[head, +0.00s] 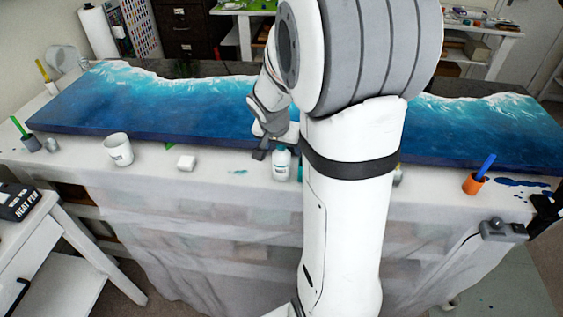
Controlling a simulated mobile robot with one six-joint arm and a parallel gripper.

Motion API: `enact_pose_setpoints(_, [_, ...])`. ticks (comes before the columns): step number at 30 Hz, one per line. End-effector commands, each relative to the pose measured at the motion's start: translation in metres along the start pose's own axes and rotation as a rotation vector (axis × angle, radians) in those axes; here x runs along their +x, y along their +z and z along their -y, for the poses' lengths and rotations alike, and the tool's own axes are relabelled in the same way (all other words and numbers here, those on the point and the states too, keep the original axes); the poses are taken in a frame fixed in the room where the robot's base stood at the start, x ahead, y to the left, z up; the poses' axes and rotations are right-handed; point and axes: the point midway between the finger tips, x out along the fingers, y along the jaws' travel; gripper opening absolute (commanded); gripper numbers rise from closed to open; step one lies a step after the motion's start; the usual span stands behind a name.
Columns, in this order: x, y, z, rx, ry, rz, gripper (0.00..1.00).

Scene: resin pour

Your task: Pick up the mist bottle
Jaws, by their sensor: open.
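A small white bottle (281,169) with a bluish label stands upright on the front strip of the covered table, in front of the blue resin panel; it appears to be the mist bottle. My gripper (268,150) is just behind and to the left of the bottle's top, pointing down. Its jaws are open. One dark finger shows beside the bottle; the other is hard to make out. I cannot tell whether the gripper touches the bottle. My arm hides the area to the right of the bottle.
The blue resin panel (130,105) fills the table behind. The draped sheet (200,225) hangs in front.

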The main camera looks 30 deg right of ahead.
Motion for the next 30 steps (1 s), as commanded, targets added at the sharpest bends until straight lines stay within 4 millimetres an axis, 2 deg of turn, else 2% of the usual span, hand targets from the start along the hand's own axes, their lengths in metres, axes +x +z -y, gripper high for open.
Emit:
enact_pose_setpoints(3, [0.015,0.000,0.000,-0.001,0.002,0.002,0.69])
enact_pose_setpoints(6, [0.021,0.000,0.000,-0.001,0.001,0.002,0.69])
enact_pose_setpoints(13, [0.022,0.000,0.000,-0.001,0.000,0.000,0.69])
enact_pose_setpoints(30, [0.022,0.001,0.000,-0.002,0.000,0.001,0.23])
